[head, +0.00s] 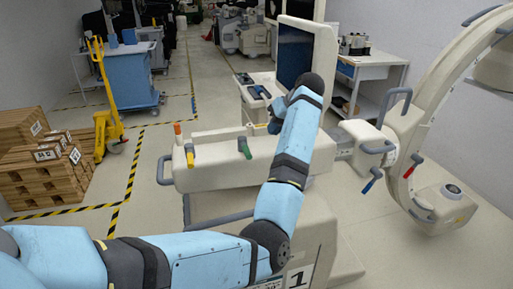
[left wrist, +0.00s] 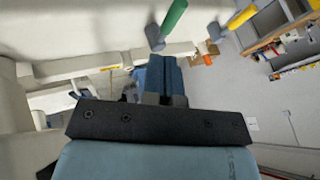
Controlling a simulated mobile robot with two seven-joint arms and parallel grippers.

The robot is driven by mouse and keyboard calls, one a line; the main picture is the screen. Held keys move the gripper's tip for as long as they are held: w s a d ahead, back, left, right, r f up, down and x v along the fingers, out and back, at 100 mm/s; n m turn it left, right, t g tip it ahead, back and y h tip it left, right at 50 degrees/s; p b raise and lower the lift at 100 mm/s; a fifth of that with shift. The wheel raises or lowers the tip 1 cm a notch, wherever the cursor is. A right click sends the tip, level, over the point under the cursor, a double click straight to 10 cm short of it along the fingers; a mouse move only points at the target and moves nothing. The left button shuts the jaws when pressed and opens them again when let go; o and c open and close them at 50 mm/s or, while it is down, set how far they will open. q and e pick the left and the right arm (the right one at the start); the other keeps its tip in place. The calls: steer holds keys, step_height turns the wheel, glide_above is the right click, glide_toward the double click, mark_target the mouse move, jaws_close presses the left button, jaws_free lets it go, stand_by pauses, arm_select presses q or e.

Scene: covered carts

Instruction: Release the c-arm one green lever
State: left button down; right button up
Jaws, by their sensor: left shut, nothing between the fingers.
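The c-arm one body (head: 215,175) is a cream cart with a "1" label low on its near side. The green lever also shows at the top of the left wrist view (left wrist: 174,16). The gripper is above the cart's right part, apart from the green lever. In the left wrist view its fingers (left wrist: 160,72) are together and empty. My right gripper is out of view.
The c-arm's curved arm (head: 425,115) stands at the right with red and blue levers. A monitor (head: 294,52) stands behind my arm. Boxes on a pallet (head: 40,170), a yellow pallet jack (head: 104,110) and a blue cart (head: 130,75) are left. Floor between is clear.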

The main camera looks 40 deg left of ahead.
mark_target(245, 151)
arm_select(q)
steer(key=p+x, duration=0.1)
steer(key=x, duration=0.9)
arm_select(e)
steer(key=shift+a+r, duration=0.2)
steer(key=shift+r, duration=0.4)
arm_select(q)
steer(key=shift+a, duration=0.1)
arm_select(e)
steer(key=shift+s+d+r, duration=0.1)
